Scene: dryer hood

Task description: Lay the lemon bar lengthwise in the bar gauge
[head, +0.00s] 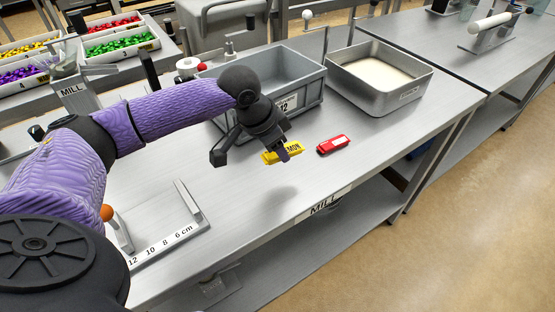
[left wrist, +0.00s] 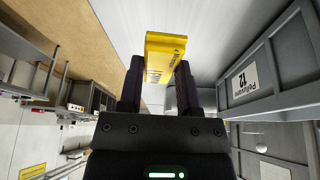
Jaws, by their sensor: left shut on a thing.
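The yellow lemon bar (head: 270,157) is held between the fingers of my left gripper (head: 284,151), which is shut on it. The bar hangs above the steel table, with a soft shadow on the tabletop nearer the front edge. In the left wrist view the lemon bar (left wrist: 165,48) sticks out past both fingertips of the left gripper (left wrist: 160,85). The bar gauge (head: 170,238), a metal plate marked 12 10 8 6 cm with a raised rail and an orange-knobbed part, lies at the table's front left, well apart from the bar. My right gripper is not in view.
A red bar (head: 333,144) lies on the table just right of the lemon bar. A grey bin (head: 312,90) labelled 12 and a steel pan (head: 415,95) of pale powder stand behind. The tabletop between the held bar and the gauge looks clear.

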